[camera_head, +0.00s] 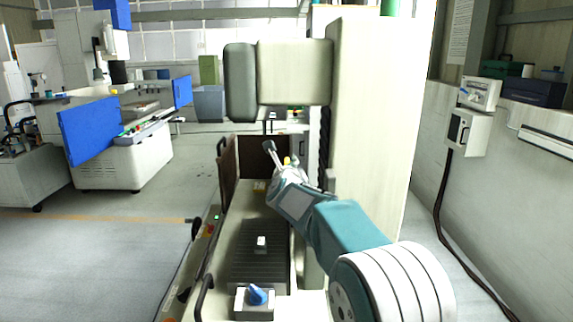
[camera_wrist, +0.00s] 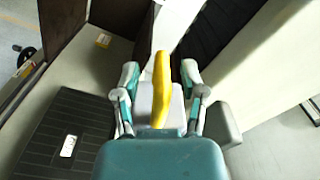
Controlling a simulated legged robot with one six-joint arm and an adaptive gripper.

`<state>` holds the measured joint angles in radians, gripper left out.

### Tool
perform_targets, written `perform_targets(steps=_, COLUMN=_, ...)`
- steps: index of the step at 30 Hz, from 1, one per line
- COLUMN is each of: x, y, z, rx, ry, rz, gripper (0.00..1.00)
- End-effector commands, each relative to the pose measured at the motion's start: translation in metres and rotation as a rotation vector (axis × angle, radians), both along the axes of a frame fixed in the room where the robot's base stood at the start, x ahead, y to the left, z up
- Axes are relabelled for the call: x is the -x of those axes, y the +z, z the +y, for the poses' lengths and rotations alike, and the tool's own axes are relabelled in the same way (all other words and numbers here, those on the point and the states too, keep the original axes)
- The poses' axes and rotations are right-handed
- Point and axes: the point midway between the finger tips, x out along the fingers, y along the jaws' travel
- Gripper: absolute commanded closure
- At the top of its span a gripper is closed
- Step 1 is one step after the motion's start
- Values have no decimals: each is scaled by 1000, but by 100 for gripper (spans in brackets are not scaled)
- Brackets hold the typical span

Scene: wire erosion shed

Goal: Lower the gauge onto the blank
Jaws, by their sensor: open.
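My gripper (camera_wrist: 160,75) is open, with its two fingers apart on either side of a yellow bar (camera_wrist: 160,88). The bar may be a handle of the gauge; I cannot tell whether the fingers touch it. In the head view my gripper (camera_head: 285,165) is beside the machine column, above the far part of the bed, with a bit of yellow at it. A small pale block, probably the blank (camera_head: 262,243), lies on the dark slatted plate (camera_head: 257,262). It also shows at lower left in the wrist view (camera_wrist: 68,146), apart from my gripper. The gauge itself is not clearly made out.
The tall pale column (camera_head: 375,130) stands close on the right, with a beige head (camera_head: 293,72) overhanging the bed. A blue knob (camera_head: 257,294) sits on a box at the near end. A brown panel (camera_head: 253,157) closes the far end. Open floor lies left.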

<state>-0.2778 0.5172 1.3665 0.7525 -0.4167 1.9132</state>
Motion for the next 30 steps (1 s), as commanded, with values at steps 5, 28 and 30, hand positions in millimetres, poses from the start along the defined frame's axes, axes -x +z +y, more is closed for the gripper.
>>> perform_targets(steps=5, x=-6, y=0, z=0, rx=0, ry=1, rz=0, gripper=46)
perform_targets(steps=28, x=-6, y=-3, z=1, rx=30, ry=1, rz=1, gripper=100)
perform_targets(steps=30, x=-6, y=-5, z=1, rx=46, ry=1, rz=1, gripper=100)
